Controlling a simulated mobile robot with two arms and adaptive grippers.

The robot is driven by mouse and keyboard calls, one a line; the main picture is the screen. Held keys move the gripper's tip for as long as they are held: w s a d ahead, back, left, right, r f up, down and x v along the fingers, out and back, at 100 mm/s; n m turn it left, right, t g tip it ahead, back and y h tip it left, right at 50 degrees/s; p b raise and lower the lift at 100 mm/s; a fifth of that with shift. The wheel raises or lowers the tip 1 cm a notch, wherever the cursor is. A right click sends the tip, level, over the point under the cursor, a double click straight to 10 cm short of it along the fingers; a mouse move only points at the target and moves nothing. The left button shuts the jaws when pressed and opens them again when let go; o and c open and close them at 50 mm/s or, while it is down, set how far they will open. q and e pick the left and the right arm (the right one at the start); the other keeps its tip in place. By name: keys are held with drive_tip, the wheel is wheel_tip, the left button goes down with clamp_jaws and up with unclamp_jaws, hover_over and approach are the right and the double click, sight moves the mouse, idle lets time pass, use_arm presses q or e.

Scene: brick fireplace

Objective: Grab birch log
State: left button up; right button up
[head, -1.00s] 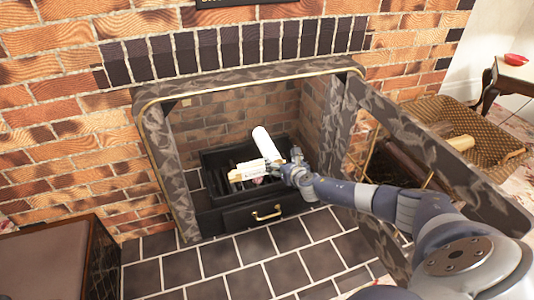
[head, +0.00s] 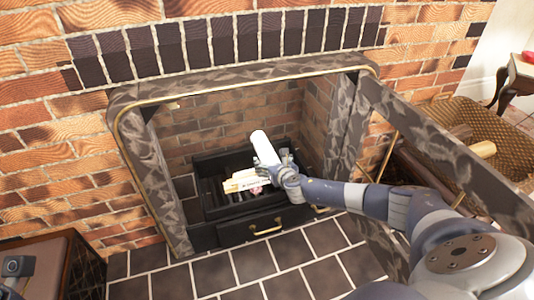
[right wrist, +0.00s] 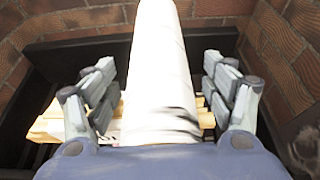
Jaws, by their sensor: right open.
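The birch log (head: 262,145) is a pale white cylinder in the black grate inside the fireplace, tilted over the lighter split wood. In the right wrist view the log (right wrist: 160,70) runs up the middle between the fingers. My right gripper (head: 268,168) reaches into the fireplace at the log's near end. In the right wrist view this gripper (right wrist: 160,90) is open, with fingers on both sides of the log and visible gaps. A grey part at the lower left edge of the head view seems to belong to my left arm; its jaws cannot be made out.
Split wood (head: 245,182) lies beside the log in the grate (head: 210,203). A wicker basket (head: 450,112) with wood stands beyond the door.

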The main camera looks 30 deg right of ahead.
drive_tip(key=c, duration=1.5)
drive_tip(key=shift+o, duration=0.2)
drive_tip(key=shift+r, duration=0.1)
